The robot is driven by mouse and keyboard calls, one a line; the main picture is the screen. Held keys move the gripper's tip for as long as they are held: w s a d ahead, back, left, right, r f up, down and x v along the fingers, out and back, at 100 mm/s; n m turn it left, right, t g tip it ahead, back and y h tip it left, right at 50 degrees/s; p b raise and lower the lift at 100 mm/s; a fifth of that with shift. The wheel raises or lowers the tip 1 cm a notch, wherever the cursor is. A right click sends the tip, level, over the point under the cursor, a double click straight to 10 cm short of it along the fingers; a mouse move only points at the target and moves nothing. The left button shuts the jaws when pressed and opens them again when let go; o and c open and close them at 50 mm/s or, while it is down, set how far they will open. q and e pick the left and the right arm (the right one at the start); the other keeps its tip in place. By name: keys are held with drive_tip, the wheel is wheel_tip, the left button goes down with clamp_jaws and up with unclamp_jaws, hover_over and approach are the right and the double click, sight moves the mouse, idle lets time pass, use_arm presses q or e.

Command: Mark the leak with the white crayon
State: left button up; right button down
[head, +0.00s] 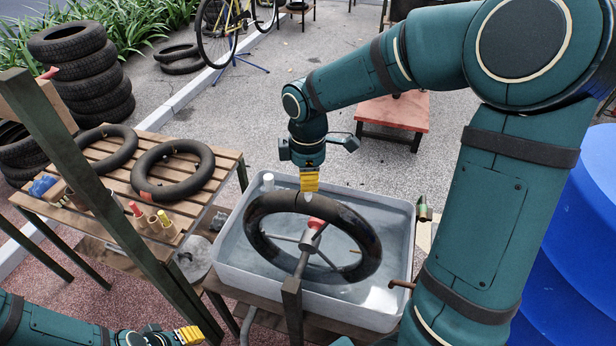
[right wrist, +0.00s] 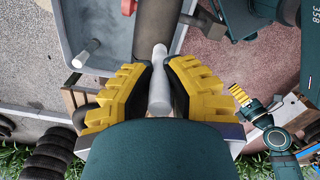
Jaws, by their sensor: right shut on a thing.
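My right gripper (head: 309,184) is above the far rim of the black inner tube (head: 367,232), pointing down. It is shut on the white crayon (right wrist: 160,82), which stands between the yellow fingers in the right wrist view. The crayon's white tip (head: 308,197) shows just below the fingers against the tube's top; I cannot tell whether it touches. The tube sits tilted on a spoked holder (head: 312,238) with a red part, in a grey water basin (head: 232,262). I cannot make out a leak. My left gripper (head: 188,335) is low at the bottom left, away from the basin.
A white cylinder (head: 268,181) stands in the basin's far left corner. A dark post (head: 90,170) crosses the left side. A blue barrel (head: 580,250) is at right.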

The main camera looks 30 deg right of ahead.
drive_tip(key=shift+w+d+p, duration=0.65)
drive_tip(key=shift+d, duration=0.15)
idle(0.6)
drive_tip(key=shift+s+a+f, duration=0.1)
drive_tip(key=shift+s+a, duration=0.15)
drive_tip(key=shift+s+a, duration=0.3)
drive_tip(key=shift+a, duration=0.1)
idle(0.4)
drive_tip(key=shift+s+a, duration=0.15)
drive_tip(key=shift+w+d+p, duration=0.7)
drive_tip(key=shift+d, duration=0.1)
idle(0.9)
wheel_tip(320, 180, up, 7)
drive_tip(key=p, duration=0.5)
drive_tip(key=shift+p, duration=0.35)
